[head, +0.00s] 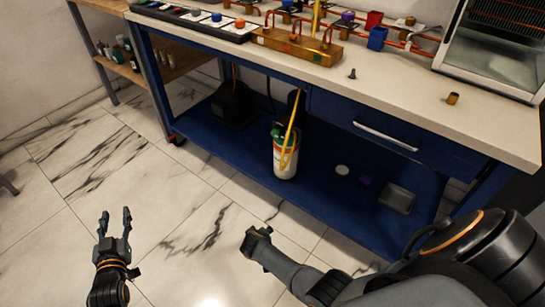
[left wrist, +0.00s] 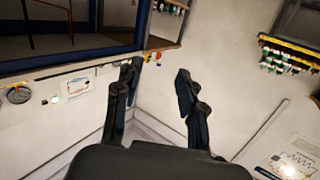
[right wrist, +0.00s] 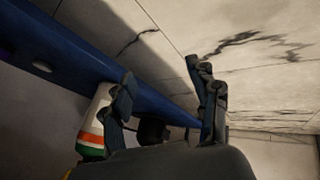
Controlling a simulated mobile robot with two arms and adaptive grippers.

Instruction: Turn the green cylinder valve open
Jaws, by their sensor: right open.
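The gas cylinder (head: 285,165) is white with an orange band. It stands upright on the blue lower shelf under the workbench in the head view. In the right wrist view the cylinder (right wrist: 94,125) appears tilted, partly behind one finger. My right gripper (head: 258,234) is open and empty, low in front of the shelf and apart from the cylinder. My left gripper (head: 115,220) is open and empty over the floor at left; its fingers show in the left wrist view (left wrist: 157,80).
The workbench top (head: 400,100) overhangs the shelf, with a drawer (head: 385,135) right of the cylinder. A dark object (head: 232,102) sits left of it on the shelf. A grey tray (head: 397,198) lies on the shelf's right. The marble floor (head: 180,205) in front is clear.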

